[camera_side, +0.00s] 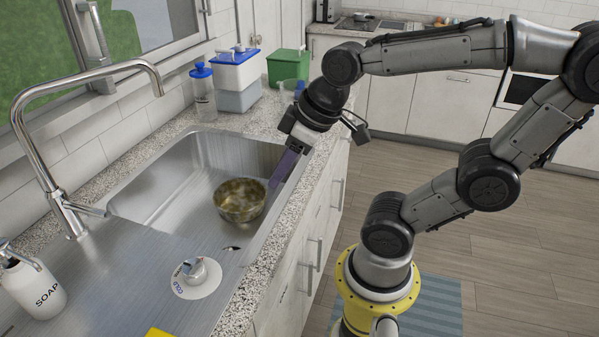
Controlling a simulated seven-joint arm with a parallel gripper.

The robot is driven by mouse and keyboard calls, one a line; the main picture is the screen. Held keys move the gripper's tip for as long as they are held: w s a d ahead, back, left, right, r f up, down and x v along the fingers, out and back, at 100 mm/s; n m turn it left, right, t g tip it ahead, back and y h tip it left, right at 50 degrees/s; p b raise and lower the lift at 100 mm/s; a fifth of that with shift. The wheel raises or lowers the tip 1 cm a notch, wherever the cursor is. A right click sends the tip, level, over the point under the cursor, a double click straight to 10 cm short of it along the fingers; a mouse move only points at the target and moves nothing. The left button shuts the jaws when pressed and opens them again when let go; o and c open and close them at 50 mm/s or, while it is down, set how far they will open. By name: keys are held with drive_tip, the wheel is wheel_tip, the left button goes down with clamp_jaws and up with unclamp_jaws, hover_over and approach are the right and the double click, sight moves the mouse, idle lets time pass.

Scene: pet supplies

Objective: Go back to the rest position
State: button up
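My gripper (276,184) hangs over the right edge of the sink, tilted down and to the left. Its long purple-grey fingers end close to the right of a metal bowl (238,207) in the picture. I cannot tell from this angle whether the fingers are open or shut, or whether they touch the bowl. The bowl looks stained brownish inside and sits upright on the floor of the steel sink (165,190).
A chrome faucet (60,200) arches at the left. A soap bottle (32,285) and a cold-water knob (195,272) are in front. A blue-lidded bottle (203,97), a blue-and-white container (238,80) and a green box (285,66) stand behind the sink. Open floor lies right.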

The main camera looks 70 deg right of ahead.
drive_tip(key=shift+m, duration=0.7)
drive_tip(key=s, duration=0.4)
drive_tip(key=shift+a+r, duration=0.1)
drive_tip(key=shift+a, duration=0.2)
